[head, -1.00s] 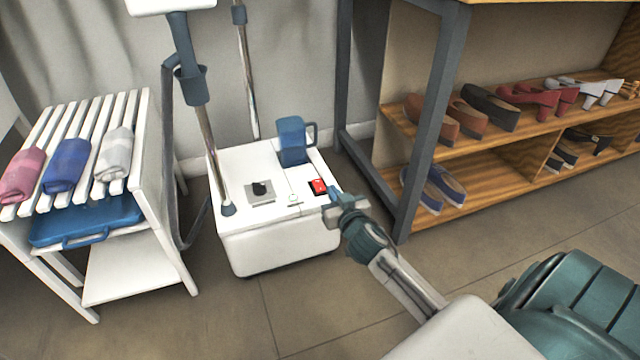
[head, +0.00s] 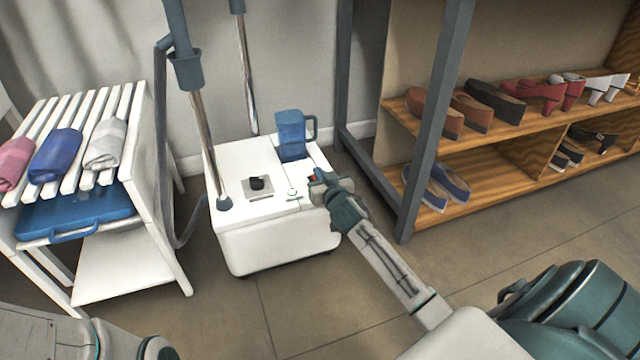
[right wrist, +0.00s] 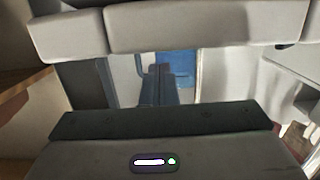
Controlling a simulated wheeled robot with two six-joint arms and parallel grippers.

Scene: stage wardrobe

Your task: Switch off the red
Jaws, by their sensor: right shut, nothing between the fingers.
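The red switch (head: 312,178) is on the top of the white steamer base (head: 275,242), near its right front corner. Only a sliver of it shows in the head view, because my right gripper (head: 318,174) covers the rest. My right gripper is shut and empty, with its fingertips at the switch; I cannot tell whether they touch it or which way it is set. In the right wrist view the closed fingers (right wrist: 161,80) point toward the blue tank, and the switch is not visible. My left gripper is out of view; only part of my left arm shows at lower left.
A blue water tank (head: 291,136), a black knob (head: 258,183) and a small round button (head: 292,192) are on the base. Poles rise from it. A slatted white stand (head: 130,265) is at left. A grey rack post (head: 432,120) and shoe shelves (head: 480,180) are at right.

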